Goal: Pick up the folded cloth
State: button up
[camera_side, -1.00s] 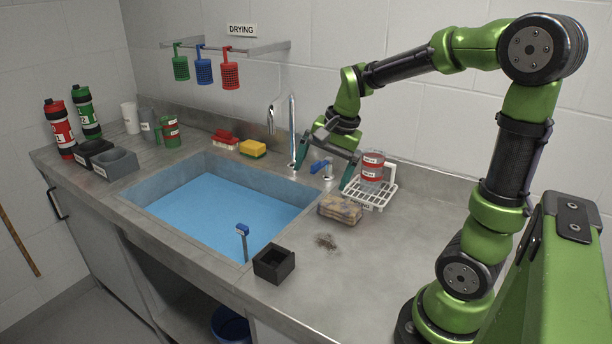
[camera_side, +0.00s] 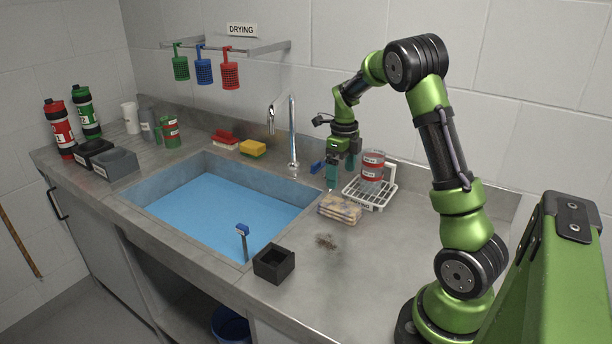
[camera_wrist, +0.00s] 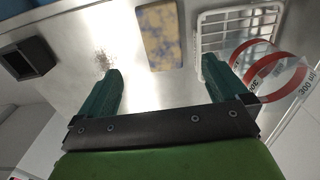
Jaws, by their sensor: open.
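The folded cloth (camera_side: 339,207) is a tan and grey-blue patterned block lying on the counter, right of the sink and in front of the white rack. It also shows in the wrist view (camera_wrist: 160,34) at the top middle. My gripper (camera_side: 334,177) is above and just behind the cloth in the side view, apart from it. In the wrist view its two teal fingers (camera_wrist: 160,80) are spread wide and empty, with the cloth beyond and between them. The side view shows the fingers nearly edge-on.
A white wire rack (camera_side: 371,194) with a red-banded beaker (camera_side: 373,166) stands close to my gripper's right. The tap (camera_side: 292,140) and blue-filled sink (camera_side: 225,203) lie left. A dark smudge (camera_side: 326,241) and black box (camera_side: 273,263) are in front. The right counter is clear.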

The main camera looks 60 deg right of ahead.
aim_at(340, 205)
notch_tip(340, 205, down, 12)
jog(key=shift+s+r, duration=0.1)
jog(key=shift+r, duration=0.1)
dwell(0.4)
jog(key=c, duration=1)
jog(key=shift+r, duration=0.2)
